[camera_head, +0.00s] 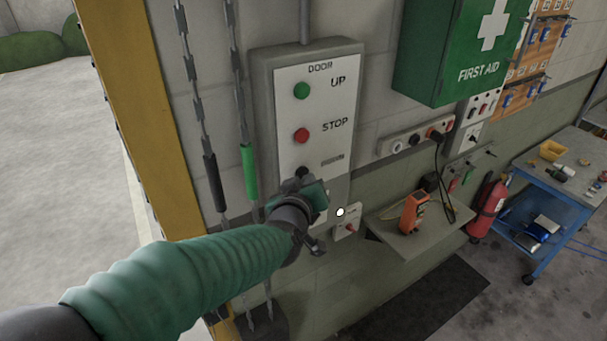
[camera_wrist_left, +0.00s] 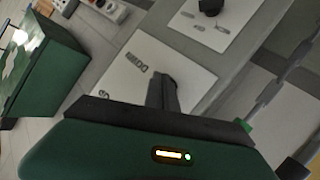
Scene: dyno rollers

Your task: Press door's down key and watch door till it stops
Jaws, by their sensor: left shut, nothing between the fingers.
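The door control box (camera_head: 265,110) is on the wall, with a green UP button (camera_head: 301,90), a red STOP button (camera_head: 301,135) and a DOWN label (camera_head: 332,160) below them. My left gripper (camera_head: 304,176) is shut and empty at the spot beside the DOWN label and covers the down key. In the left wrist view the shut fingers (camera_wrist_left: 163,92) point at the white plate beside the DOWN label (camera_wrist_left: 137,62); whether they touch the key I cannot tell. The doorway at the left is open to concrete outside; no door panel is in view. My right gripper is not in view.
Chains (camera_head: 238,80) hang left of the box beside a yellow post (camera_head: 150,100). A green first aid cabinet (camera_head: 440,50) is at the upper right. A small shelf (camera_head: 425,225) holds an orange meter (camera_head: 413,212). A black knob (camera_wrist_left: 210,6) shows in the left wrist view.

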